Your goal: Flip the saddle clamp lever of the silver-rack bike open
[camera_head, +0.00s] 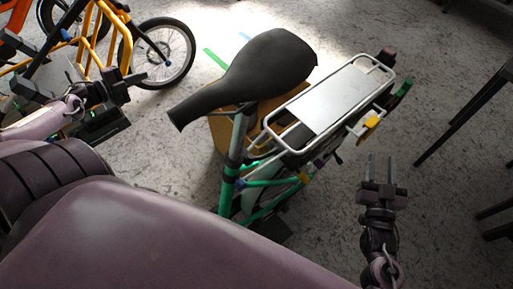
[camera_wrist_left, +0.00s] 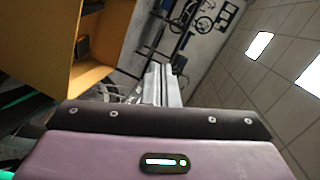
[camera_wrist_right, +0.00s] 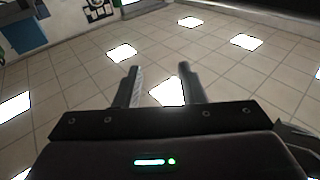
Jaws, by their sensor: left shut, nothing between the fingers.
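The silver-rack bike stands in the middle of the head view, with a black saddle (camera_head: 262,68), a silver rear rack (camera_head: 328,101) and a green frame (camera_head: 226,196). Its grey seat post (camera_head: 237,140) enters the green seat tube below the saddle. The clamp area (camera_head: 231,172) shows at the top of that tube, but I cannot make out the lever or its position. My left gripper (camera_head: 138,78) is shut and empty, left of the saddle and apart from it; its closed fingers show in the left wrist view (camera_wrist_left: 162,85). My right gripper (camera_head: 382,170) is open and empty, right of the bike below the rack.
An orange-yellow bike (camera_head: 98,35) with a black wheel (camera_head: 165,52) stands at the upper left, behind my left gripper. Dark legs of furniture (camera_head: 465,115) stand at the right. Grey floor (camera_head: 440,200) is clear around my right gripper. A yellow-orange box (camera_wrist_left: 100,40) shows in the left wrist view.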

